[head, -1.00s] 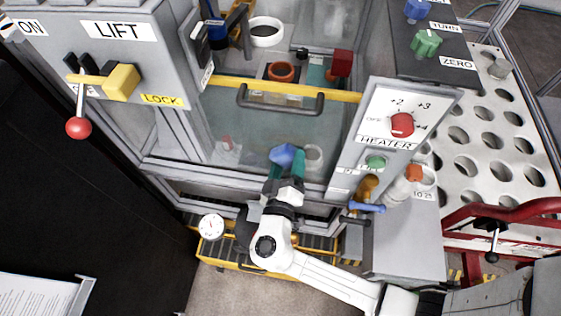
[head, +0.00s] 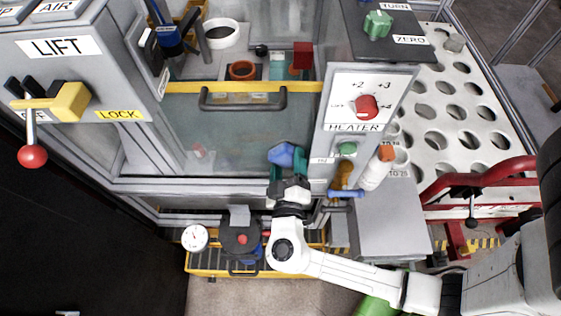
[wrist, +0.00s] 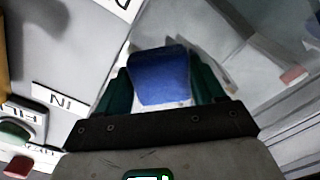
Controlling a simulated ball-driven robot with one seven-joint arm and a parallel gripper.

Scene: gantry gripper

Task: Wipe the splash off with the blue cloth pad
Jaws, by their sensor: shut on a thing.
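My gripper (head: 287,164) is shut on the blue cloth pad (head: 283,153), with a green finger on each side of it. The gripper and pad are in front of the lower right part of the glass door (head: 235,135), close to the heater panel. In the wrist view the pad (wrist: 158,75) stands out between the fingers, over a pale surface. I cannot tell whether the pad touches the glass. No splash is clearly visible now; the pad and gripper hide part of the glass.
The door's black handle (head: 243,100) is above the pad. The heater panel (head: 365,105), with its red knob (head: 367,106), is to the right. A white bottle with an orange cap (head: 377,167) and a blue-handled valve (head: 345,192) stand near my arm. A yellow-edged tray (head: 225,270) lies below.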

